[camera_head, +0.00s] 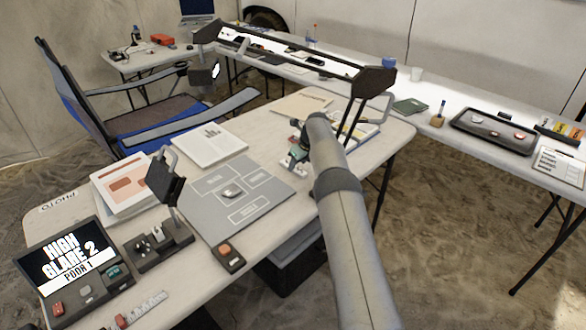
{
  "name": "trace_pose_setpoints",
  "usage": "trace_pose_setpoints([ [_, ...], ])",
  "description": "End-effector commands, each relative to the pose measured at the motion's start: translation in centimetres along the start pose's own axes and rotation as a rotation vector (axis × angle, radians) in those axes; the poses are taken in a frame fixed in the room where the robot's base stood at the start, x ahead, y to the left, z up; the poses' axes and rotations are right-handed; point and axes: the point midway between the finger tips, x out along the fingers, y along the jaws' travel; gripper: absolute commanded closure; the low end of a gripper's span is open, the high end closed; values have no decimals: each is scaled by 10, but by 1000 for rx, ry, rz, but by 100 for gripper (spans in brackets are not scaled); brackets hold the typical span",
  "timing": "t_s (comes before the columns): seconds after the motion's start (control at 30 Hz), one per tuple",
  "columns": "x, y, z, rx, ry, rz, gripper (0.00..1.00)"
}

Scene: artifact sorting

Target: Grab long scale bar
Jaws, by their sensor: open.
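A long, pale grey bar with markings and a red end (144,308) lies near the front left edge of the near table; it looks like a scale bar, but its markings are too small to read. My arm reaches in from the bottom right. My gripper (293,160) is over the right part of the near table, beyond the grey mat, far from the bar. The gripper is small and partly hidden by my arm; it looks empty.
A grey mat (205,205) with a small stone (232,191) lies mid-table. A display box (68,265) and a device with knobs (158,246) stand near the bar. A lamp frame (290,60) arches over the table. A dark tray (494,132) is on the back table.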

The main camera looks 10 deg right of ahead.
Motion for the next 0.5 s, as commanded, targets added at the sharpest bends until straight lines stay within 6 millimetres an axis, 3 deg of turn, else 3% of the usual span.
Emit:
trace_pose_setpoints([
  [0.17,20,0,0,-1,1,0,49],
  [0.47,24,0,0,0,0,0,49],
  [0.5,24,0,0,0,0,0,55],
])
